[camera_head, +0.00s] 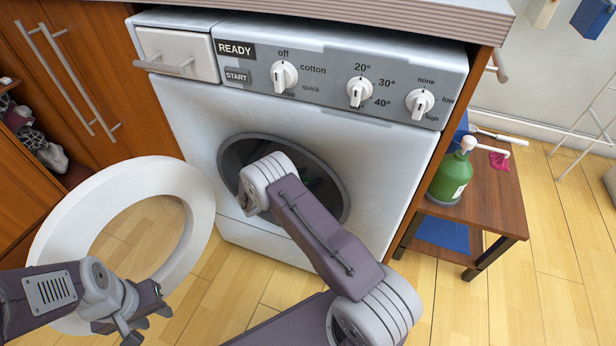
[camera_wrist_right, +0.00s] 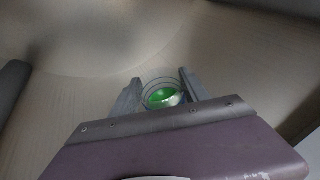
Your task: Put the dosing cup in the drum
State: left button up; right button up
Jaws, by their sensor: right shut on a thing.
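The dosing cup (camera_wrist_right: 161,92) is clear with green liquid in it. In the right wrist view it sits between the fingers of my right gripper (camera_wrist_right: 160,80), which is shut on it. Pale drum wall fills the view around it. In the head view my right arm reaches into the round opening of the drum (camera_head: 240,152), and its wrist hides most of the opening. The right gripper and cup cannot be made out clearly there. My left gripper (camera_head: 146,322) is at the lower left by the door ring, its fingers apart and empty.
The washer's round white door (camera_head: 62,222) stands open to the left. The panel (camera_head: 325,75) with several knobs is above the opening. A green pump bottle (camera_head: 450,177) and a pink cloth (camera_head: 499,161) are on a low wooden table (camera_head: 490,205) at right.

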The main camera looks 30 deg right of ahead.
pick_arm(q)
jog(key=shift+f, duration=0.15)
pick_arm(e)
jog(key=shift+f, duration=0.25)
jog(key=o, duration=1.6)
